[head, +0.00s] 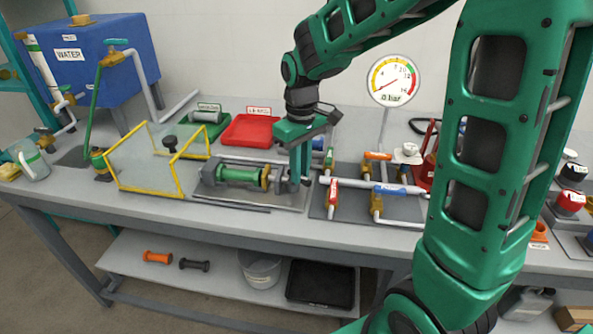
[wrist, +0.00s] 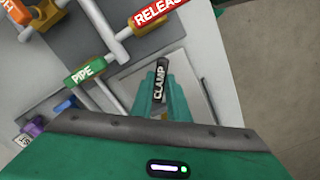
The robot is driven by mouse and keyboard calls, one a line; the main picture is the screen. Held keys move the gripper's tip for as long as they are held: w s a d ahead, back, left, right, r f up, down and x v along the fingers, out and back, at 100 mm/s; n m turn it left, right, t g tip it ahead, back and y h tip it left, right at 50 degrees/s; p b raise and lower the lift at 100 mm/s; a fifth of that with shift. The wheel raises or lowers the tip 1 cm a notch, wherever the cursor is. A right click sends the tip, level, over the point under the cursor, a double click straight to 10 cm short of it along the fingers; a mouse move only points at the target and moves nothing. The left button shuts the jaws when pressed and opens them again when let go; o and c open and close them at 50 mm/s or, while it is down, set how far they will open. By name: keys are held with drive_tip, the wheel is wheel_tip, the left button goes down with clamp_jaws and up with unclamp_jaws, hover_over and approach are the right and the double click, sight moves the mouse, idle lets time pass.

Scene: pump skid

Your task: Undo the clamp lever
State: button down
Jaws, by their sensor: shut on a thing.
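The clamp lever (wrist: 159,84), a black handle lettered CLAMP, stands between the green fingers of my gripper (wrist: 162,88) in the wrist view. The fingers are shut on it. In the head view my gripper (head: 295,182) reaches down at the right end of the fixture that holds a green cylinder (head: 238,174). There the lever itself is hidden behind the fingers.
A green PIPE handle (wrist: 85,71) and a red RELEASE handle (wrist: 157,12) are close by in the wrist view. A yellow-framed clear guard (head: 181,178) stands left of the fixture. A red tray (head: 251,131) lies behind it. Valves and pipes (head: 375,190) crowd the right.

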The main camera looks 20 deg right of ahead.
drive_tip(key=n, duration=0.2)
drive_tip(key=d+n, duration=0.1)
drive_tip(key=shift+w+n, duration=0.25)
drive_tip(key=shift+n, duration=0.05)
drive_tip(key=shift+w+d+n, duration=0.1)
drive_tip(key=shift+w+n, duration=0.1)
drive_tip(key=shift+n, duration=0.7)
drive_tip(key=shift+w+d+n, duration=0.1)
drive_tip(key=shift+w+n, duration=0.05)
drive_tip(key=shift+n, duration=0.75)
drive_tip(key=c, duration=2)
unclamp_jaws()
drive_tip(key=shift+r, duration=0.1)
wheel_tip(320, 180, up, 11)
drive_tip(key=shift+f, duration=0.2)
drive_tip(key=shift+d, duration=0.1)
